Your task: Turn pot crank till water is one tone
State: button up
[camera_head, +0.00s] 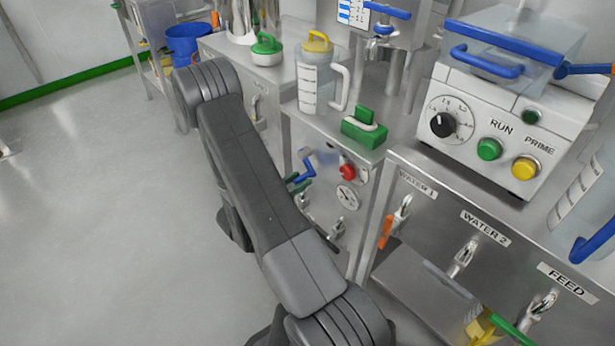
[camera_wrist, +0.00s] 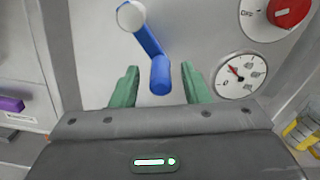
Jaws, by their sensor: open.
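A crank (camera_wrist: 152,42) with a blue arm and blue grip hangs from a pale round hub on a grey metal panel. It also shows small in the head view (camera_head: 306,170), on the front of the middle steel cabinet. My gripper (camera_wrist: 160,68) is open, with its green fingers on either side of the blue grip. Whether they touch it, I cannot tell. In the head view my gripper (camera_head: 296,183) is at the crank, partly hidden by my arm. I cannot make out the pot's water or its tone.
A red knob (camera_wrist: 288,12) and a dial gauge (camera_wrist: 240,75) sit right of the crank. A clear jug (camera_head: 310,88) and green block (camera_head: 364,128) stand on the cabinet top. A white pump unit (camera_head: 485,120) with buttons is at right. Open floor (camera_head: 90,220) lies at left.

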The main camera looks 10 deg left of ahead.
aim_at(310, 174)
jog(key=shift+x, duration=1.95)
grip_shut()
